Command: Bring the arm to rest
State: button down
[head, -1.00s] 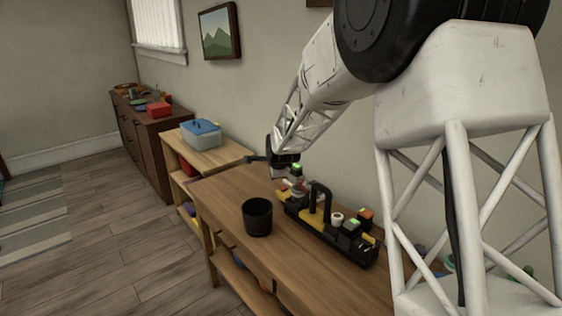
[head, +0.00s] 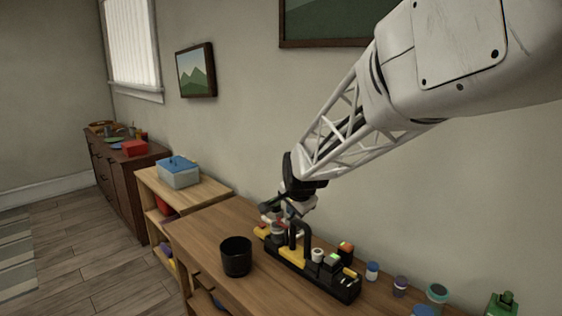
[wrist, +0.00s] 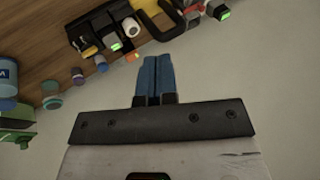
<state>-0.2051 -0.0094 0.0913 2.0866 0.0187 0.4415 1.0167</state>
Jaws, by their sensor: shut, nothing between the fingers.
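My gripper (head: 268,208) hangs over the far part of the wooden table in the head view, above the black and yellow caddy. In the wrist view its two blue fingers (wrist: 154,78) lie side by side, shut and empty. The black caddy (head: 312,278) with an arched handle holds several small items; part of it also shows at the top of the wrist view (wrist: 98,20). My arm comes in from the upper right of the head view.
A black cup (head: 236,257) stands on the table (head: 205,232), left of the caddy.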

jog(key=s+d+n+g, duration=0.1)
jog(key=s+d+n, duration=0.2)
jog(key=s, duration=1)
jog(key=s+d+n+g+h, duration=0.1)
jog(key=s+d+n, duration=0.2)
jog(key=s+d, duration=0.4)
jog(key=s+d+n+g, duration=0.1)
jog(key=s+d+n, duration=0.2)
jog(key=s, duration=1.6)
jog(key=shift+s+d+r+h, duration=0.3)
jog(key=shift+d+r, duration=0.1)
jog(key=shift+d, duration=0.55)
